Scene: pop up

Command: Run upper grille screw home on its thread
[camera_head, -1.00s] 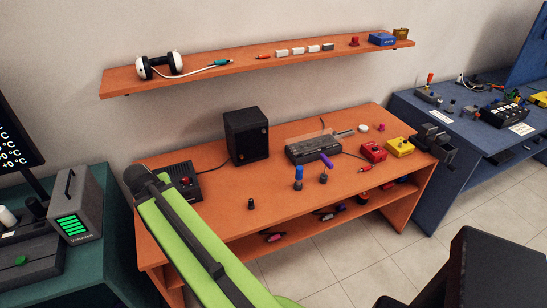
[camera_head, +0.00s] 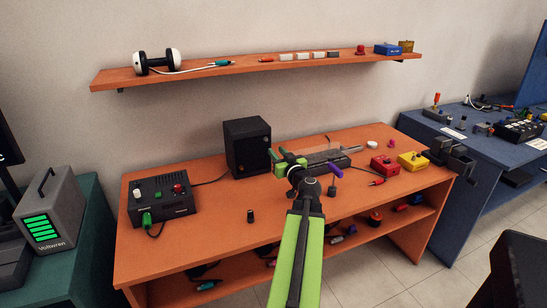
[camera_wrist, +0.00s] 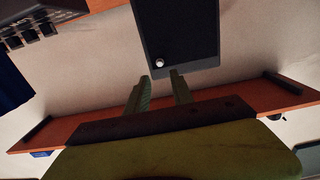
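The black speaker box (camera_head: 247,146) stands at the back of the orange workbench (camera_head: 215,238). In the wrist view its dark face (camera_wrist: 180,30) fills the top centre, and that view looks upside down. A small silver round screw head (camera_wrist: 159,63) shows on this face near its lower picture edge. I cannot tell how deep the screw sits. My gripper (camera_head: 276,157) is just right of the speaker in the head view. Its two green fingers (camera_wrist: 160,88) are apart, with nothing between them, below the screw in the wrist picture and apart from it.
A black control box (camera_head: 160,199) with a green plug stands left on the bench. A dark device (camera_head: 325,162), a red box (camera_head: 384,165) and a yellow box (camera_head: 413,161) are to the right. A wall shelf (camera_head: 220,70) runs above. The bench's front left is mostly clear.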

